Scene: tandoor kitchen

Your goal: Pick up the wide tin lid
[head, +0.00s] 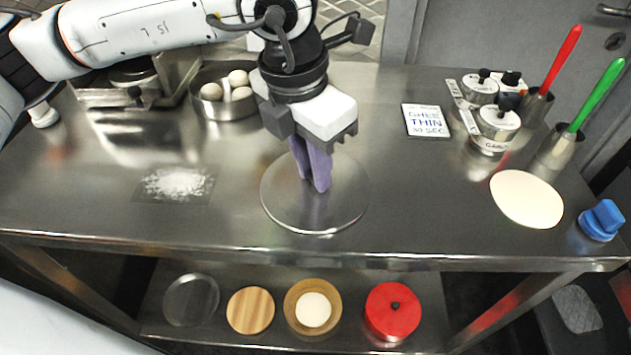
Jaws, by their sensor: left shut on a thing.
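The wide tin lid (285,208) is a broad, flat, shiny metal disc near the middle of the steel counter. My left gripper (318,187) points down over its centre, with its purple fingers shut on the lid, seemingly at a grip in the middle. The fingers hide that grip. I cannot tell whether the lid rests on the counter or is slightly raised. My right gripper is not in view.
A pan of dough balls (228,103) stands behind, left of my wrist. White flour (177,185) lies left. A flat dough round (527,199), a blue object (601,220) and lidded tins (496,128) are right. The lower shelf holds a red lidded pot (392,311).

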